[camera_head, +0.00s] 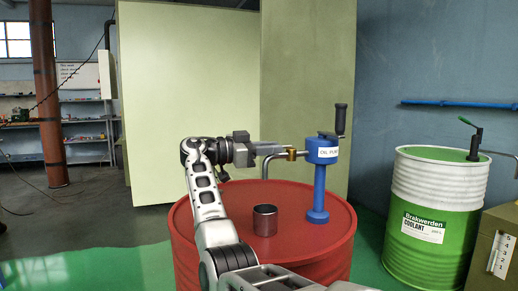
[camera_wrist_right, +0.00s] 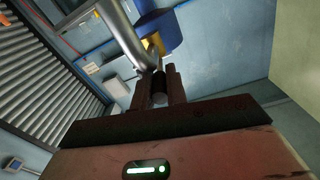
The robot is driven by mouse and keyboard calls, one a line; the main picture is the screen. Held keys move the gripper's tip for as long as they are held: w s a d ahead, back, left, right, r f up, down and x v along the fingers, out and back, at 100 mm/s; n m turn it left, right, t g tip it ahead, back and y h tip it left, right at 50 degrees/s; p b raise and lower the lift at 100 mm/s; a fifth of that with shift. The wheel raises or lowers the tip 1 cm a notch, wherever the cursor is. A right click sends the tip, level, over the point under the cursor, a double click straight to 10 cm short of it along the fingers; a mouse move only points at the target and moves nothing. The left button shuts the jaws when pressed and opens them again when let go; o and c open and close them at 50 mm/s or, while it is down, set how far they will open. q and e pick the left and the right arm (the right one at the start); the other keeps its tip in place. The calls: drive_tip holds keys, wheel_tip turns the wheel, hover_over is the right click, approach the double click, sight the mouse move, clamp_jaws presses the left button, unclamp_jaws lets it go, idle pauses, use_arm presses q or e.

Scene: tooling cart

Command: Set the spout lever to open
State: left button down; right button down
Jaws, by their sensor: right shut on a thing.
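The blue oil pump (camera_head: 320,185) stands upright on the red drum (camera_head: 330,245) in the head view. Its grey spout (camera_head: 268,163) runs left from the head through a brass valve (camera_head: 292,154) and bends down. My right gripper (camera_head: 274,148) is beside the spout, left of the valve. In the wrist view my right gripper (camera_wrist_right: 159,88) is shut on the dark spout lever (camera_wrist_right: 160,82), just below the brass valve (camera_wrist_right: 152,46) and grey spout (camera_wrist_right: 124,34). In the head view the gripper hides most of the lever, so its exact angle is unclear. My left gripper is out of view.
A metal cup (camera_head: 265,220) stands on the drum lid, near below the spout. The pump's black crank handle (camera_head: 340,119) sticks up at the right. A green and white coolant drum (camera_head: 432,215) stands at the right. Pale green panels (camera_head: 190,90) rise behind.

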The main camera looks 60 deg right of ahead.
drive_tip(key=shift+s+d+r, duration=0.1)
drive_tip(key=shift+s+r, duration=0.05)
drive_tip(key=shift+r, duration=0.05)
drive_tip(key=c, duration=1.8)
unclamp_jaws()
drive_tip(key=o, duration=0.4)
drive_tip(key=shift+s+d+f, duration=0.1)
drive_tip(key=v, duration=1.6)
